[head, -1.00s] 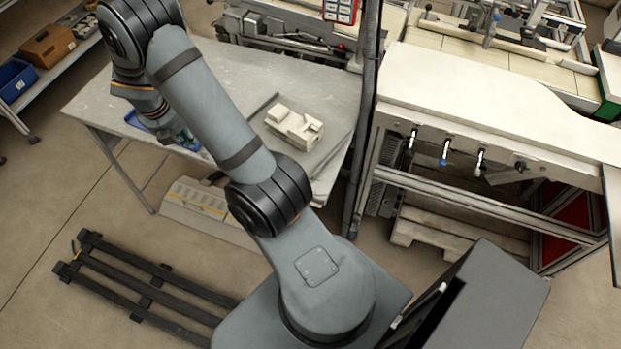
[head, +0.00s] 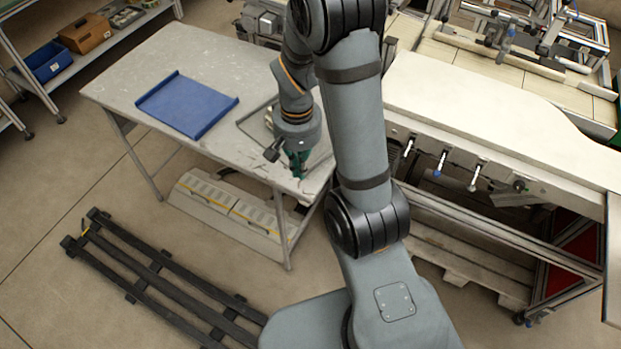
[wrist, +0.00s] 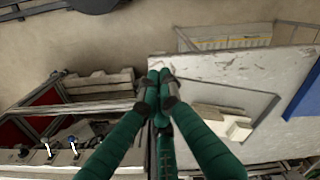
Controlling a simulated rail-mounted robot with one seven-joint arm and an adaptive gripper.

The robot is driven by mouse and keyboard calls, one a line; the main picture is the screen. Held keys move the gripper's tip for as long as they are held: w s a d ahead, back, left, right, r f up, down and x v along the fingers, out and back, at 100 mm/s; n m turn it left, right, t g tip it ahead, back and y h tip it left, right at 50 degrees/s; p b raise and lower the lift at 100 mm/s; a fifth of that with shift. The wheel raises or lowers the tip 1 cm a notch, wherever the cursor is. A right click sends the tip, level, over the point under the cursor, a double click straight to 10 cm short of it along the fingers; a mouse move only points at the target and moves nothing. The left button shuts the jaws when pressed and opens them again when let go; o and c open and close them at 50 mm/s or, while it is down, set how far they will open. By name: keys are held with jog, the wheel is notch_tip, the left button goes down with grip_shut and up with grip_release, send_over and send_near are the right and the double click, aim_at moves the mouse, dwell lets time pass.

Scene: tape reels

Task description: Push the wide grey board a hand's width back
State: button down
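The wide grey board (head: 254,122) lies flat on the worn grey table (head: 190,52), partly hidden behind my arm in the head view. In the wrist view the board (wrist: 255,103) lies right of my fingers, with a beige block (wrist: 237,128) on it. My gripper (head: 298,168) points down near the table's front right corner, at the near side of the board. In the wrist view the green fingertips (wrist: 159,76) are together with nothing visible between them. Whether they touch the board or table cannot be told.
A blue tray (head: 187,104) lies on the table left of the board. A white-topped workbench (head: 480,110) with hanging tools stands close on the right. A dark slatted pallet (head: 150,275) lies on the floor at front left. The table's left part is clear.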

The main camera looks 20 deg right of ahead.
aim_at(302, 186)
jog(key=shift+m, duration=0.6)
jog(key=f, duration=0.9)
jog(key=shift+s+d+f, duration=0.15)
jog(key=shift+d, duration=0.05)
jog(key=w+p, duration=0.2)
jog(key=w, duration=0.1)
jog(key=shift+d+f, duration=0.2)
jog(key=shift+d, duration=0.15)
jog(key=shift+w+d+f, duration=0.1)
jog(key=shift+w+d, duration=0.05)
jog(key=shift+w, duration=0.4)
